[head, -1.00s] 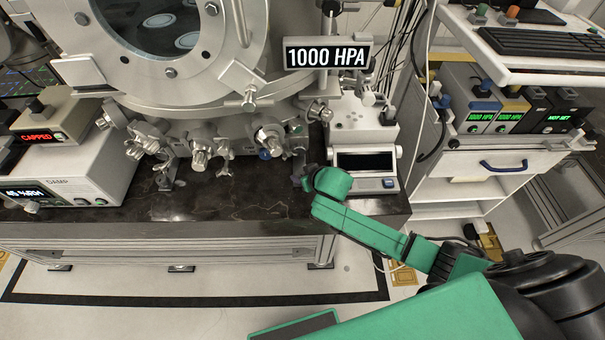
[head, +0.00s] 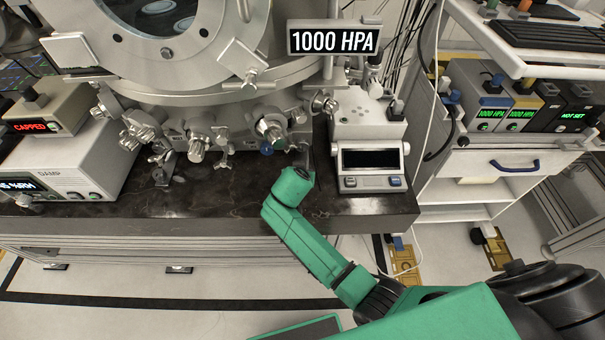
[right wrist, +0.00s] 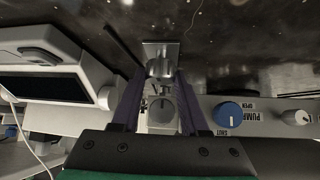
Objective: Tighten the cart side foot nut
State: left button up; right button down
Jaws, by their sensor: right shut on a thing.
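My right arm's green wrist (head: 293,187) reaches over the dark stone top, at the chamber's front right foot, left of the small instrument with a dark screen. It hides most of that foot and the gripper in the head view. In the right wrist view, the dark purple fingers of my right gripper (right wrist: 161,78) stand on both sides of a shiny metal foot nut (right wrist: 160,67) and are shut on it. Its metal bracket rises from the stone top. A round grey knob (right wrist: 160,112) shows between the fingers, nearer the palm. My left gripper is out of view.
The screened instrument (head: 372,183) stands close on the right. A panel with a blue knob (right wrist: 228,114) marked PUMP is close to the right finger. Valves and wing nuts (head: 197,152) line the chamber's underside. The cart (head: 495,165) stands farther right.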

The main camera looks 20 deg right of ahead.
dwell(0.4)
jog(key=shift+c, duration=2.1)
grip_release()
jog(key=shift+r, duration=0.1)
jog(key=shift+s+r+p, duration=0.15)
jog(key=shift+r+p, duration=0.15)
jog(key=shift+p, duration=0.2)
jog(key=p+v, duration=1.1)
jog(key=v, duration=0.2)
jog(key=shift+s+a+r, duration=0.2)
jog(key=shift+s, duration=0.15)
